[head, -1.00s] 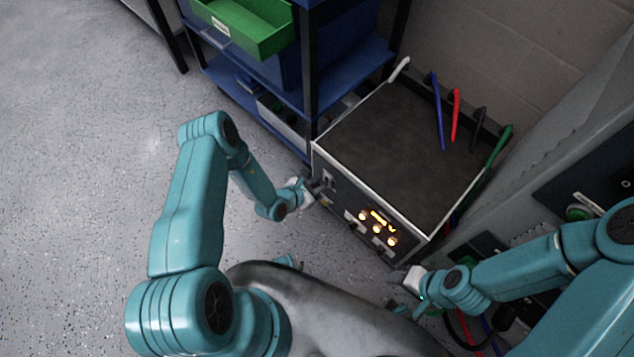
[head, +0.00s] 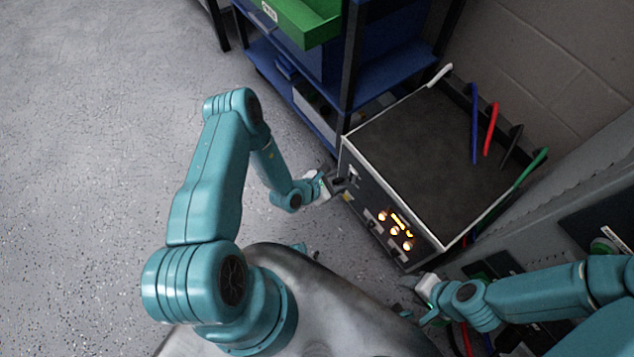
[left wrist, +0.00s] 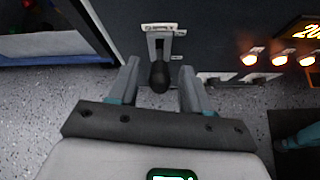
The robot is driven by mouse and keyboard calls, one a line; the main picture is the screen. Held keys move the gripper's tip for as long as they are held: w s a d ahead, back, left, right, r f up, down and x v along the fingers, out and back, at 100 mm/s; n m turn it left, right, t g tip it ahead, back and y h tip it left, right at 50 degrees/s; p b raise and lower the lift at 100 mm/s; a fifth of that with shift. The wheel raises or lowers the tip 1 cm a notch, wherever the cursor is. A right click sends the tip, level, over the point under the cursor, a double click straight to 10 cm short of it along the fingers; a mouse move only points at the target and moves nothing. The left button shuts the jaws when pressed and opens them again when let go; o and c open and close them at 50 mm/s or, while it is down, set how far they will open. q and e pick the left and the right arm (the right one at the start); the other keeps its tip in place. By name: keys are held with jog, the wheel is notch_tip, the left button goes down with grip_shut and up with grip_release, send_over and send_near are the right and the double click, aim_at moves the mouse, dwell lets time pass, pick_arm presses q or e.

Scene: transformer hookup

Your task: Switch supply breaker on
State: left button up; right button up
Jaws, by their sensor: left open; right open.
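The supply breaker is a metal lever with a black knob (left wrist: 159,76) under a light plate on the dark front panel of the power supply box (head: 433,135). In the head view the breaker (head: 354,174) sits near the panel's left end, just by my left gripper (head: 335,184). In the left wrist view my left gripper (left wrist: 158,84) is open, with one finger on each side of the knob and a gap on both sides. The lever points down toward the gripper in that view. My right gripper (head: 423,298) is open and empty near the box's right front corner.
Orange lamps (left wrist: 279,60) and a lit display (left wrist: 305,30) are right of the breaker. Blue, red, black and green cables (head: 491,128) rise behind the box. A blue shelf (head: 390,75) with a green bin (head: 305,20) stands behind left. Floor at left is clear.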

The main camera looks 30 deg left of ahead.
pick_arm(q)
jog(key=p+v, duration=0.2)
jog(key=v, duration=1.1)
jog(key=shift+p, duration=0.3)
jog(key=shift+s+a, duration=0.15)
